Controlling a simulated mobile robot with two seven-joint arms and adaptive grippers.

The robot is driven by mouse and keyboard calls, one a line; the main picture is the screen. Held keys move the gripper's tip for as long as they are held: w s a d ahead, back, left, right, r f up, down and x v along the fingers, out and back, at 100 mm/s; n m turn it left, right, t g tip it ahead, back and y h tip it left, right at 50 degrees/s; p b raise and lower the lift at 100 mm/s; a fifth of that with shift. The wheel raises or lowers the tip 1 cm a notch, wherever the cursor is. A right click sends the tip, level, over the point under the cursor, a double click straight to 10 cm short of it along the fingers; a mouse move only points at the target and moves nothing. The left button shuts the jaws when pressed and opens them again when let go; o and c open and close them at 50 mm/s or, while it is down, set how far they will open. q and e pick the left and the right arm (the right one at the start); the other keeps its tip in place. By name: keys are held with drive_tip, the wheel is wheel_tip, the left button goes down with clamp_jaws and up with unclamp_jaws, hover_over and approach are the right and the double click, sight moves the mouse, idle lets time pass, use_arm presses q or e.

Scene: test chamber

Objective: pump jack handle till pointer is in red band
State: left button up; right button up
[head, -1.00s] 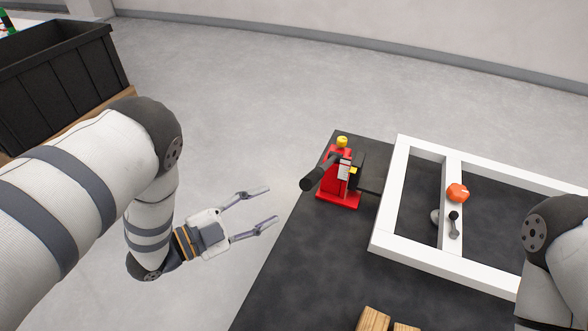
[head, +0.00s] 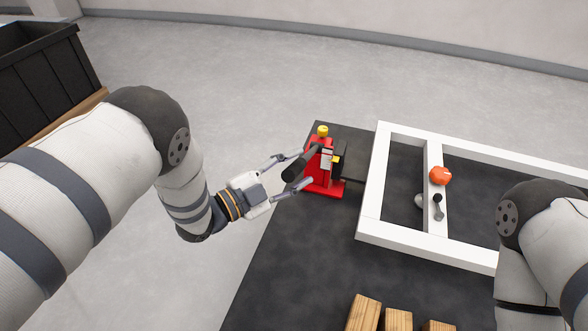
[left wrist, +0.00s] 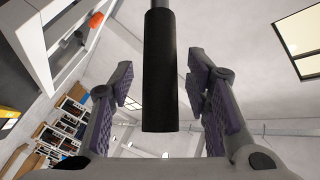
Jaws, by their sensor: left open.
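The red jack (head: 321,172) stands at the left end of the dark table, with a yellow knob on top. Its black handle (head: 302,163) sticks out toward my left gripper. A white scale with a yellow pointer (head: 335,159) shows on the jack; the red band is too small to tell. My left gripper (head: 298,168) is open, its fingers on either side of the handle. In the left wrist view the black handle (left wrist: 159,70) hangs between the two open fingers, with a gap on each side. My right gripper is out of view; only my right arm shows.
A white frame (head: 373,185) lies on the dark table (head: 285,270), right of the jack. An orange knob (head: 440,175) and a small lever (head: 438,206) sit on its crossbar. Wooden blocks (head: 364,312) lie at the front. A black crate (head: 45,75) stands far left.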

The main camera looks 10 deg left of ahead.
use_arm(q)
clamp_jaws()
drive_tip(key=shift+s+f+b, duration=0.2)
drive_tip(key=shift+f+b, duration=0.1)
drive_tip(key=shift+f, duration=0.25)
wheel_tip(320, 180, down, 14)
drive_tip(key=s+m+t+h+b, duration=0.2)
drive_tip(key=m+h+b, duration=0.3)
drive_tip(key=b, duration=0.8)
drive_tip(key=shift+s+a+f, duration=0.25)
drive_tip(key=shift+s+a, duration=0.1)
drive_tip(key=shift+s, duration=0.1)
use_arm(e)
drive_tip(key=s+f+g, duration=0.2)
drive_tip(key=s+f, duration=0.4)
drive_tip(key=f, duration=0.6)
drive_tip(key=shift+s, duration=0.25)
use_arm(q)
drive_tip(key=shift+m, duration=0.3)
unclamp_jaws()
drive_tip(key=shift+w+r+h, duration=0.1)
drive_tip(key=shift+h, duration=0.2)
